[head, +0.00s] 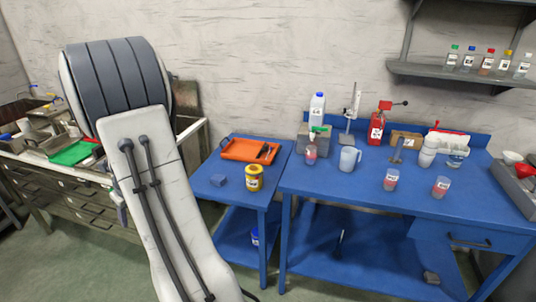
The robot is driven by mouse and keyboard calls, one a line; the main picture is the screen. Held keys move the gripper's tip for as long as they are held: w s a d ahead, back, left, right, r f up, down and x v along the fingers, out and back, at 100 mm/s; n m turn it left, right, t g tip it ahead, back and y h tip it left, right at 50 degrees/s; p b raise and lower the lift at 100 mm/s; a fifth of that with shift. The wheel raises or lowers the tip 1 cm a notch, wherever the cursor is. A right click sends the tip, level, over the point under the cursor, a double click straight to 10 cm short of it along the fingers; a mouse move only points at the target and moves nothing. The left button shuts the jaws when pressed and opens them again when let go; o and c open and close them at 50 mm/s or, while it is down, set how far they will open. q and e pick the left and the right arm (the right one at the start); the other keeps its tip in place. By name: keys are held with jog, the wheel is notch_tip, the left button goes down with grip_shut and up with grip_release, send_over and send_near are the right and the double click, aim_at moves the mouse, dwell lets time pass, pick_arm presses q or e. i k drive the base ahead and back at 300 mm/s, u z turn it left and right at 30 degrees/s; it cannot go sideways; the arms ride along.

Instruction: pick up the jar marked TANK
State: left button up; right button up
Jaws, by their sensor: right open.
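Several labelled containers show, but their print is too small to read, so I cannot tell which is the jar marked TANK. A clear jar with pink contents (391,181) and a similar jar (440,188) stand upright near the front of the blue bench. Another pink jar (310,154) stands at the bench's back left. A yellow labelled jar (254,179) stands on the lower blue side table. My large white and grey arm (165,215) fills the left middle, well left of the bench jars. My right gripper is mostly hidden by it; no held object shows. My left gripper is not seen.
Small capped bottles (486,62) line the wall shelf. An orange tray (248,150) lies on the side table. The bench's front left is clear.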

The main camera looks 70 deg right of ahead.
aim_at(311, 155)
jog(key=z, duration=0.2)
jog(key=i, duration=1.15)
jog(key=z, duration=1.45)
jog(key=i, duration=0.9)
jog(key=z, duration=0.9)
